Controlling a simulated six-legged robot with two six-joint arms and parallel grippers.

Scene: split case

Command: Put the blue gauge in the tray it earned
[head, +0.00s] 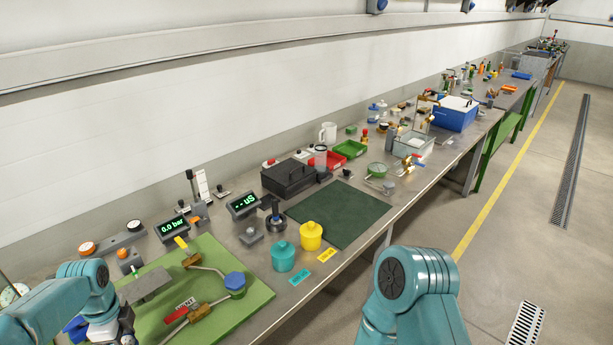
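A blue gauge-like part (235,281) sits on the right side of the green board (258,296), joined to a brass fitting and pipe. Its dial face does not show. A red tray (334,164) and a green tray (350,149) stand side by side farther along the bench, near the wall. My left gripper (108,333) is low at the left, over the board's near left part, well left of the blue part. Its fingers are mostly hidden, and something dark blue shows beside it. My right arm is at the bottom centre, with its gripper out of view.
Two displays stand by the wall; one reads 0.0 bar (173,227). A red-handled valve (180,314) is on the board. Teal (283,257) and yellow (311,236) pots stand right of it. A black case (289,178) lies behind the bare dark green mat (340,215).

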